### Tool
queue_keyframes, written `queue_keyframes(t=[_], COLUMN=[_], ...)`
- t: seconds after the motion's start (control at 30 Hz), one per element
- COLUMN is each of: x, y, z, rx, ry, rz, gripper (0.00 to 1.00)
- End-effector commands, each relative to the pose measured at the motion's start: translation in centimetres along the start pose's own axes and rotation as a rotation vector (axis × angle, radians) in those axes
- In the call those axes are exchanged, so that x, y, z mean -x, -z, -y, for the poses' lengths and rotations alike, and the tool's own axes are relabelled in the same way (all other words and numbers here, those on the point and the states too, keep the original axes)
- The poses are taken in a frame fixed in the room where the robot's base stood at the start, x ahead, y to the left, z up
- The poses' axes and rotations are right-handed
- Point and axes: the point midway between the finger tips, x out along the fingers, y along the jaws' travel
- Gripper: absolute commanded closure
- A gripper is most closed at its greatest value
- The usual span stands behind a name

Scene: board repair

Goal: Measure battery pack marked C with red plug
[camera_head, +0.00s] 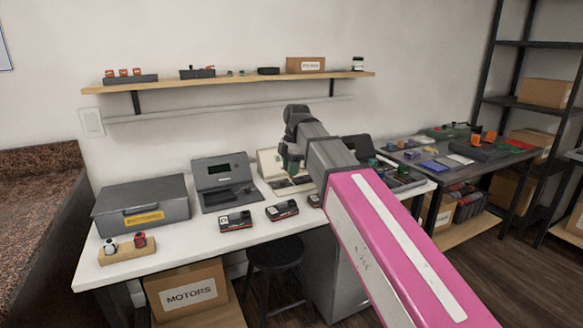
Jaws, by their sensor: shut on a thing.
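Several dark battery packs with red and white markings lie along the front of the white bench: a left one (236,220), a middle one (282,210) and one partly hidden by my arm (314,200). Their letters are too small to read surely, so I cannot tell which is C. A red plug-like piece (140,240) stands in a wooden block (128,254) at the bench's left, beside a black and white one (110,246). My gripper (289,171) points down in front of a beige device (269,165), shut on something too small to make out.
A grey case labelled batteries (142,204) and a grey instrument with a screen (223,171) stand at the back of the bench. A shelf (230,82) hangs above. A black stool (275,254) is in front. Bare bench top lies around the packs.

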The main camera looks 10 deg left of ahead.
Motion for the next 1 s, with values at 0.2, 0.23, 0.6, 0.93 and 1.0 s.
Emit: queue_keyframes(t=[0.2,0.23,0.6,0.93,1.0], x=[-1.2,-1.3,-3.2,-4.9,-5.2], y=[-0.1,-0.2,-0.4,-0.6,-0.6], z=[0.0,0.0,0.0,0.1,0.1], rx=[0.0,0.0,0.0,0.0,0.0], ry=[0.0,0.0,0.0,0.001,0.001], rz=[0.0,0.0,0.0,0.0,0.0], gripper=[1.0,1.0,1.0,1.0,1.0])
